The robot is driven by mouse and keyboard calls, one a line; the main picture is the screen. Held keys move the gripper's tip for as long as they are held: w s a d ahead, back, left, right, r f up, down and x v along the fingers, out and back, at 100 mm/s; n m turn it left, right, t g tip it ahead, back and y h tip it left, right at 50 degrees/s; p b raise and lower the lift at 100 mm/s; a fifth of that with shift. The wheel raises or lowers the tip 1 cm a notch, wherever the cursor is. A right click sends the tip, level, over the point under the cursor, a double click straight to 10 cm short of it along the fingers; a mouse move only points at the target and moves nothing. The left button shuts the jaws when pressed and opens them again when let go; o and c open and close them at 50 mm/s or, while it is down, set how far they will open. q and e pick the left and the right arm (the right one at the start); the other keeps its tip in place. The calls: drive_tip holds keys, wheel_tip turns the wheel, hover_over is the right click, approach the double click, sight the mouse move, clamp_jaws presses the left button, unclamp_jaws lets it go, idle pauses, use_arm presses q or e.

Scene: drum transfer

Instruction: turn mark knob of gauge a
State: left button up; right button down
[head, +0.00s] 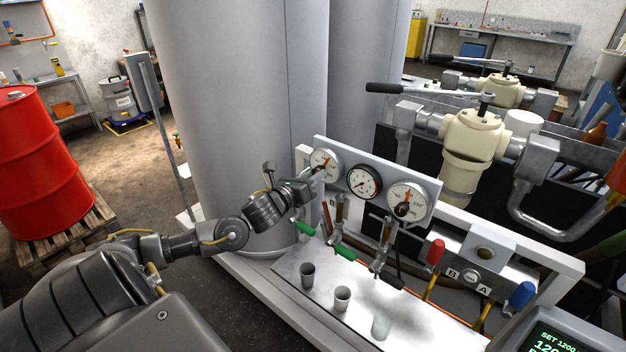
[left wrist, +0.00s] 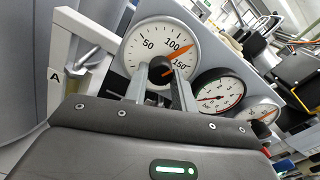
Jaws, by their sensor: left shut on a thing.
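Gauge a (head: 327,158) is the leftmost of three round white dials on the grey panel. In the left wrist view gauge a (left wrist: 137,62) fills the upper middle, with the letter A on the white frame to its left. Its black mark knob (left wrist: 160,67) sits at the dial centre, and its orange pointer (left wrist: 182,52) points between 100 and 150. My left gripper (head: 313,174) reaches the dial from the left. In the left wrist view its two fingers (left wrist: 162,82) stand on either side of the knob, shut on it. My right gripper is in neither view.
A middle dial (head: 363,182) and a right dial (head: 408,202) with a dark centre knob sit beside gauge a. A large grey tank (head: 235,110) stands behind my left arm.

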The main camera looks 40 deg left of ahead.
use_arm(q)
drive_tip(key=shift+m, duration=0.3)
drive_tip(key=shift+f, duration=0.1)
drive_tip(key=o, duration=1)
drive_tip(key=shift+s, duration=0.1)
drive_tip(key=s+b, duration=0.2)
drive_tip(key=s, duration=0.8)
drive_tip(key=shift+s+d+b, duration=0.1)
drive_tip(key=shift+s+b, duration=0.25)
drive_tip(key=shift+b, duration=0.05)
